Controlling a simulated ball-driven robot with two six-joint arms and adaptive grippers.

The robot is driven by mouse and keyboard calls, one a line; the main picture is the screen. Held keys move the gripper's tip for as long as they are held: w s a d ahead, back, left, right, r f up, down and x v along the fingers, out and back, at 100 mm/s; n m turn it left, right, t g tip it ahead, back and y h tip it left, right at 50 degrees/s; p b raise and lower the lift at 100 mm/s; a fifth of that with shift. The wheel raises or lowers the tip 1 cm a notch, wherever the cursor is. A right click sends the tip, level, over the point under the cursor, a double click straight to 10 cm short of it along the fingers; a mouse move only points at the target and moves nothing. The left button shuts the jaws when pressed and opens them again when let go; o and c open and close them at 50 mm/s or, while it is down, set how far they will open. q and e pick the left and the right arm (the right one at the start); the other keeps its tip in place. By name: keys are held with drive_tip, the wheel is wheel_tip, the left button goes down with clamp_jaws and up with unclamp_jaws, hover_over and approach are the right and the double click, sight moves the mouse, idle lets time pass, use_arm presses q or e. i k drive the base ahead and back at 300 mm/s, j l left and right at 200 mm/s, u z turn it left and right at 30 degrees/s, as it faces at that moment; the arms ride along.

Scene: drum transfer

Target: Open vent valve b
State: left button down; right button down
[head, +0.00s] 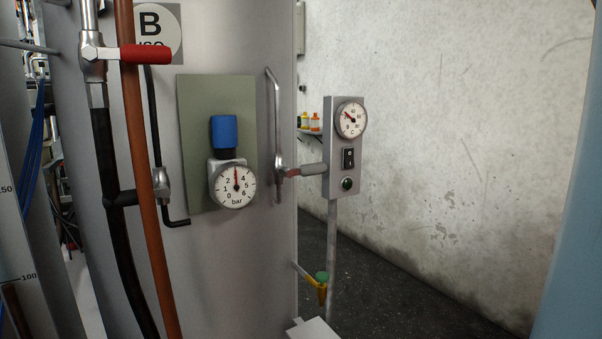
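The large grey drum (240,280) carries a round label "B" (150,22) at its upper left. A valve with a red lever handle (145,54) sits beside the label, its lever pointing right. On a green-grey plate (190,120) is a blue cap or knob (224,132) above a pressure gauge (234,185), whose needle points almost straight up, between 2 and 4 bar. No vent valve label is readable, so I cannot tell which fitting is vent valve b. Neither of my grippers is in view.
A control box (345,185) with a dial and switch stands on a post right of the drum. A black hose (110,180) and an orange-brown pipe (140,170) run down the drum's left. A small green-topped yellow fitting (321,290) is low down. Dark floor (400,300) lies clear to the right.

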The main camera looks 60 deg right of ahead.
sight(319, 167)
drive_tip(key=z, duration=1.8)
